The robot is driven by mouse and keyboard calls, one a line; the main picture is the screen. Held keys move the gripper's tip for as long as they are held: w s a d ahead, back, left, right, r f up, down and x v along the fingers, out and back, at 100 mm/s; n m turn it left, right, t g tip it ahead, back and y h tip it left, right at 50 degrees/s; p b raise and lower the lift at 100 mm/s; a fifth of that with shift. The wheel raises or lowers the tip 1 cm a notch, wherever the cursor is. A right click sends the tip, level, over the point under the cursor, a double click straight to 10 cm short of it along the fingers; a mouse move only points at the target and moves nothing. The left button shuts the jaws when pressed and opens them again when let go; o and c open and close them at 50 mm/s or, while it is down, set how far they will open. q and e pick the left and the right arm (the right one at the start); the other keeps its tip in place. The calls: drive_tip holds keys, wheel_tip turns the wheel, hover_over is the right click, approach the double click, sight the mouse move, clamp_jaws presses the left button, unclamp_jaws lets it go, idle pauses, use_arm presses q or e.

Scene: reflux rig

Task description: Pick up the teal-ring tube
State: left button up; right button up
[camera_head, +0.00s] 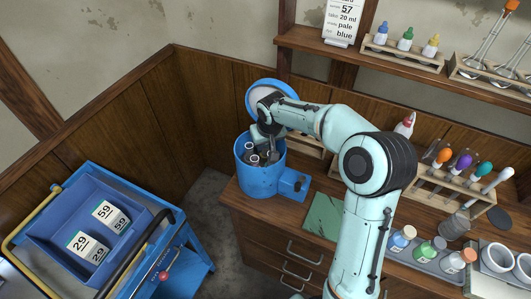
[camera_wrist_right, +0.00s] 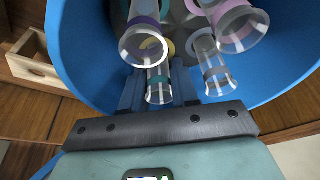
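The teal-ring tube (camera_wrist_right: 159,88) is a clear tube with a teal band, seen mouth-on in the right wrist view. It stands inside the open blue round drum (camera_head: 259,180). My right gripper (camera_head: 268,140) reaches down into the drum's mouth. In the wrist view its two dark fingers (camera_wrist_right: 158,92) lie close along both sides of the teal-ring tube and appear closed on it. Their tips are hidden below. A purple-ring tube (camera_wrist_right: 144,43), a grey-ring tube (camera_wrist_right: 214,72) and a pink-ring tube (camera_wrist_right: 240,22) stand close around it. My left gripper is out of view.
The drum's raised lid (camera_head: 257,91) stands behind my wrist. A green mat (camera_head: 323,215) lies to the drum's right. A rack with coloured droppers (camera_head: 440,179) and several bottles (camera_head: 402,239) are further right. A blue cart (camera_head: 165,262) with a tray stands at left.

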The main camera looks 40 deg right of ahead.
drive_tip(key=shift+f, duration=0.15)
drive_tip(key=c, duration=0.5)
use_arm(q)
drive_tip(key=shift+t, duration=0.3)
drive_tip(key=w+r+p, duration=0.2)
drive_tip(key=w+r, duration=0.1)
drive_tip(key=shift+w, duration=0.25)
use_arm(e)
wheel_tip(320, 180, up, 28)
